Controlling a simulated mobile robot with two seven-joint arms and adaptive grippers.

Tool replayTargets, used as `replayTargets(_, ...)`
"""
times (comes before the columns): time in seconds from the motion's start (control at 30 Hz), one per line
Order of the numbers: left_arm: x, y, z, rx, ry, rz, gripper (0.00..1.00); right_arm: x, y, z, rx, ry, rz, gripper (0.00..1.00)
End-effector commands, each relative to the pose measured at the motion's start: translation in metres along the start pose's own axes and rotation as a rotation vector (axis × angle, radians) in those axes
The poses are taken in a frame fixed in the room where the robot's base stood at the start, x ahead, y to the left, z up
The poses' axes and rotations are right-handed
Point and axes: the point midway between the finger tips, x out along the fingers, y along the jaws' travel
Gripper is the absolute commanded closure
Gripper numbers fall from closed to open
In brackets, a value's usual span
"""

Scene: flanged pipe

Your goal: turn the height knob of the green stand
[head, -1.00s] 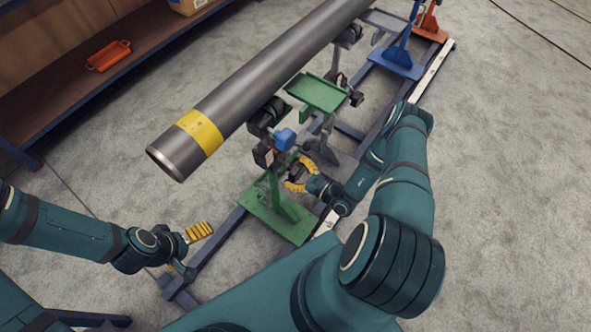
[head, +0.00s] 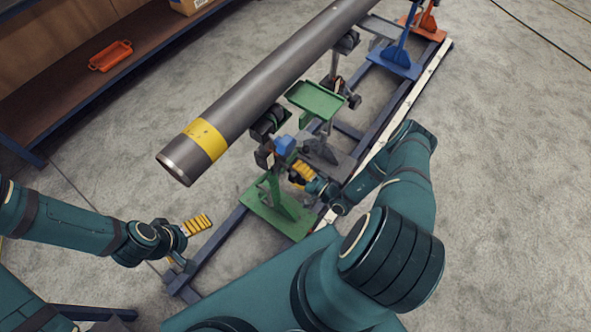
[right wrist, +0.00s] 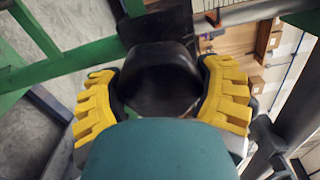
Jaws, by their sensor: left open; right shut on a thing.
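The green stand (head: 276,207) stands on the rail frame near the front end of the pipe, with a blue block (head: 285,145) near its top. Its height knob, a round black knob (right wrist: 160,75), fills the middle of the right wrist view. My right gripper (head: 300,173) is at the stand's right side; in the right wrist view its yellow fingers (right wrist: 163,95) are closed on both sides of the knob. The knob is hidden by the gripper in the head view. My left gripper (head: 190,240) is open and empty, low at the left, apart from the stand.
A grey pipe (head: 260,90) with a yellow band rests on supports above the stand. A green tray (head: 316,100) is just behind. Blue (head: 397,62) and orange (head: 424,25) stands are farther along the rail. An orange tray (head: 110,55) lies on the shelf at left.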

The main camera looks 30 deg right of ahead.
Motion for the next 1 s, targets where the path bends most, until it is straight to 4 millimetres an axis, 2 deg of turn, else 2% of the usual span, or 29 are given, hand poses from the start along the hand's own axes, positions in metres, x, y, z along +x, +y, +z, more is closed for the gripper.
replayTargets(0.4,-0.017,0.006,-0.008,-0.005,0.018,-0.002,0.00,0.000,-0.002,-0.001,-0.266,0.003,0.000,0.64)
replayTargets(1.0,-0.020,0.007,-0.010,-0.006,0.022,-0.002,0.00,0.000,-0.001,-0.001,-0.338,0.003,-0.002,0.64)
